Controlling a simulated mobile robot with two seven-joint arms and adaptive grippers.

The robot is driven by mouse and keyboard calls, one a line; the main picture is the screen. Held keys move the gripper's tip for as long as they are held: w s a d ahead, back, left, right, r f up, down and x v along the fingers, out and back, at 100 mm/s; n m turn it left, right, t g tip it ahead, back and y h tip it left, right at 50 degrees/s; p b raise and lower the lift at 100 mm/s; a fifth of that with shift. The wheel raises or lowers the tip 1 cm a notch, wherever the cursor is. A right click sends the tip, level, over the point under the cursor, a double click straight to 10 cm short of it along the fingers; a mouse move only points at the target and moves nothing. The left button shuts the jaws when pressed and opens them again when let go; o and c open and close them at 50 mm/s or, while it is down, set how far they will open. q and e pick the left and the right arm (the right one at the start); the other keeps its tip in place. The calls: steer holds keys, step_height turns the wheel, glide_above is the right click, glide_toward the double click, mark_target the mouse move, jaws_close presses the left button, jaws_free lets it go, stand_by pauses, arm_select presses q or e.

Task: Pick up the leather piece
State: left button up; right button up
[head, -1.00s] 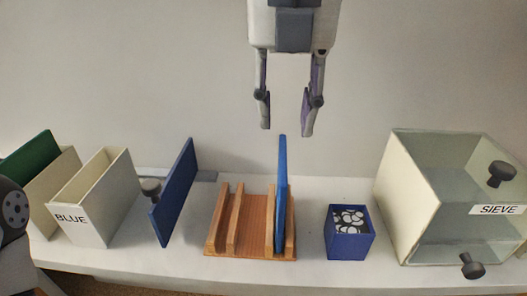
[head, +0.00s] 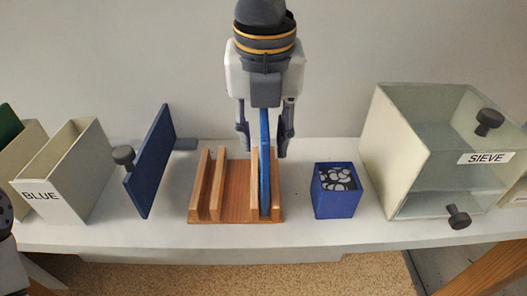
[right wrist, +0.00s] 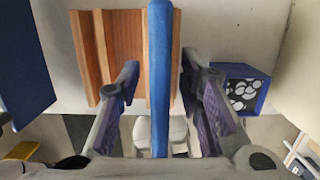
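The leather piece (head: 265,185) is a thin blue sheet. It stands upright on edge in the right slot of a wooden rack (head: 233,210). It also shows in the right wrist view (right wrist: 160,60), running between my fingers. My right gripper (head: 262,148) points down from above with its fingers on either side of the piece's upper part. In the right wrist view the right gripper (right wrist: 160,85) is open, with a gap between each finger and the sheet. My left gripper is out of view; only part of my left arm shows at the left edge.
A blue box (head: 337,195) of pale round pieces stands right of the rack. A clear-fronted SIEVE bin (head: 400,150) is further right. A blue upright panel with a dark knob (head: 150,165) and a cream BLUE bin (head: 68,185) stand left. Bare white tabletop lies between them.

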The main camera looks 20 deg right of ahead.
jaws_close()
steer(key=shift+r, duration=0.1)
